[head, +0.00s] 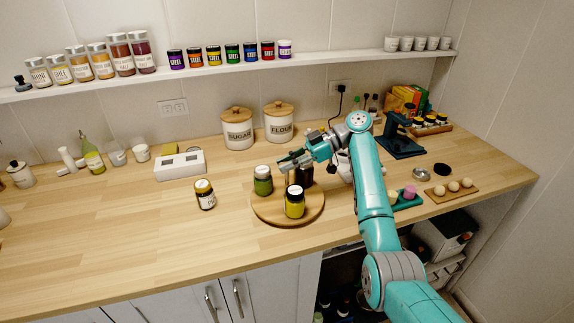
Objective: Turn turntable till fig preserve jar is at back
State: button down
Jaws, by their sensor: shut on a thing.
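The round wooden turntable (316,212) lies on the counter near its front edge. On it stand a green jar (263,184) at the left, a yellow jar (295,207) with a dark lid at the front, and a dark jar (305,178) at the back right. The dark jar looks like the fig preserve, but its label cannot be read. My gripper (292,160) reaches in from the right and is shut at the dark jar's top, which it partly hides. The exact finger contact is hard to see.
Sugar (237,133) and flour (280,126) canisters stand behind. The counter's front left is clear.

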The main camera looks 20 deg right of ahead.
jog(key=shift+n+g, duration=0.6)
jog(key=shift+g, duration=0.1)
jog(key=c, duration=1.1)
grip_release()
jog(key=shift+f, duration=0.1)
